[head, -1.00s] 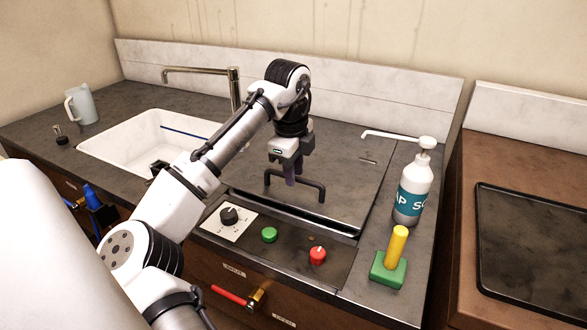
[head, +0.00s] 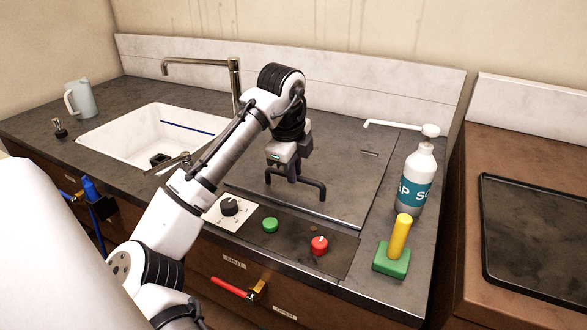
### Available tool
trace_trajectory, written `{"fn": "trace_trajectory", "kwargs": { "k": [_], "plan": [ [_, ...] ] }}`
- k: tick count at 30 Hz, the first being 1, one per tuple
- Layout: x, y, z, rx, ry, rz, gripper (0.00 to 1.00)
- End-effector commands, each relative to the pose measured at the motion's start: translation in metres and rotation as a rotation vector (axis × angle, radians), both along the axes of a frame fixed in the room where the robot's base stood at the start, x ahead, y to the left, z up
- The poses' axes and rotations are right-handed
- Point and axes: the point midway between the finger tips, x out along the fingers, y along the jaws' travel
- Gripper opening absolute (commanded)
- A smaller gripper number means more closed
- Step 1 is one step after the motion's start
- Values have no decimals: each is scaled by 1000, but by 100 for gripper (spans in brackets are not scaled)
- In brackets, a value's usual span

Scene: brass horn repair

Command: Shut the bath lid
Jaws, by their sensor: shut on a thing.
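The bath lid (head: 345,165) is a dark grey flat panel set in the worktop at the middle of the head view. It lies level with the worktop around it, with no clear gap along its front edge. Its dark bar handle (head: 310,184) stands near the front edge. My gripper (head: 284,176) points down from above and is shut on the left part of the handle.
A control panel with a dial (head: 229,207), green button (head: 270,225) and red knob (head: 319,245) lies in front of the lid. A soap bottle (head: 415,180) and a green block with a yellow handle (head: 397,240) stand to the right. A white sink (head: 120,135) is at left.

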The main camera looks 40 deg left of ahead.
Motion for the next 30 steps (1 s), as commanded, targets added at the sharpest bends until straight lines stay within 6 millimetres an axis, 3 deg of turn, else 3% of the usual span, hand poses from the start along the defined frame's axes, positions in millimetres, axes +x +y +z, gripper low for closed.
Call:
{"fn": "trace_trajectory", "kwargs": {
  "k": [3,4,9,20,23,30],
  "plan": [
    [-2,0,-5,-5,15,0,0],
    [-2,0,-5,-5,15,0,15],
    [-2,0,-5,-4,12,0,34],
    [-2,0,4,-2,9,1,34],
    [-5,-1,18,-2,8,1,34],
    [-17,-3,74,3,10,3,34]
  ]
}}
